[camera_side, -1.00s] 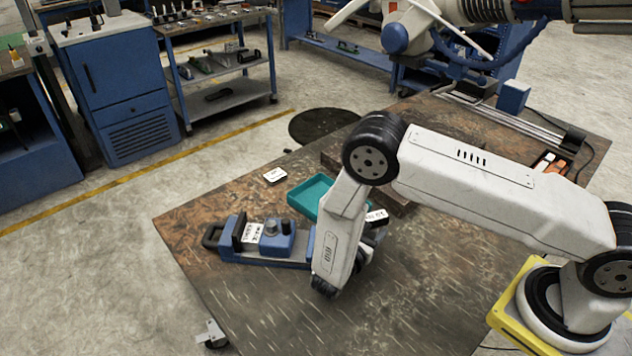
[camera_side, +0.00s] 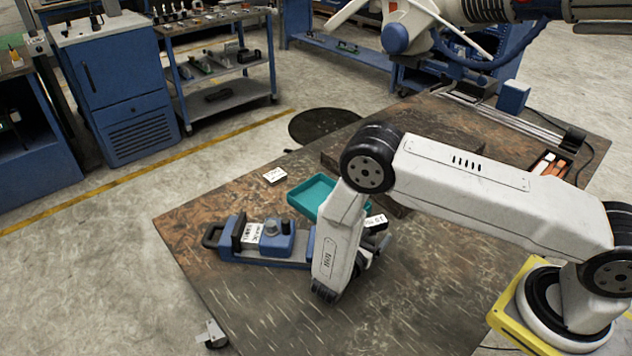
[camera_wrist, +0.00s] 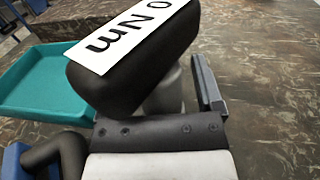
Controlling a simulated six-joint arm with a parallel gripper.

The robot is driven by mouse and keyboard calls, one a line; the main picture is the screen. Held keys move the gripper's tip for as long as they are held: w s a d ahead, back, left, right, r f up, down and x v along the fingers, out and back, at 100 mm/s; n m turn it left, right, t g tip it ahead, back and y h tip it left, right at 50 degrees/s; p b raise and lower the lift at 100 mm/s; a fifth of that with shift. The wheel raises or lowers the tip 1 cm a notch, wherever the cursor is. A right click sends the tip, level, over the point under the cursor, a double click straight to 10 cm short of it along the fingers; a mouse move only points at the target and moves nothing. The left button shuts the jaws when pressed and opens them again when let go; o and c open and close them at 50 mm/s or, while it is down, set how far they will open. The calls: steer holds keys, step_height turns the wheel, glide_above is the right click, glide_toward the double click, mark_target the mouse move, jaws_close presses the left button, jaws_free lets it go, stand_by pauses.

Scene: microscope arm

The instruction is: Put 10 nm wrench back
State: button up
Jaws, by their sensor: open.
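The wrench's black block with a white label reading "0 Nm" (camera_wrist: 140,55) fills the upper middle of the wrist view, very close to the camera. Its label also shows in the side view (camera_side: 376,221), just right of my wrist. A pale grey round part shows under the block. One finger of my gripper (camera_wrist: 208,88) stands right of the block. The other finger is hidden. My gripper is open, and I cannot tell whether it touches the wrench. In the side view my own wrist hides most of the gripper and the wrench.
A teal tray (camera_side: 303,206) lies behind my wrist and at the left of the wrist view (camera_wrist: 45,85). A blue vise-like fixture (camera_side: 268,243) with a label stands to the left. A white card (camera_side: 275,175) lies near the table's far edge. The front of the table (camera_side: 270,300) is clear.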

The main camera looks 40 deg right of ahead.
steer(key=shift+r, duration=0.15)
steer(key=v, duration=1.2)
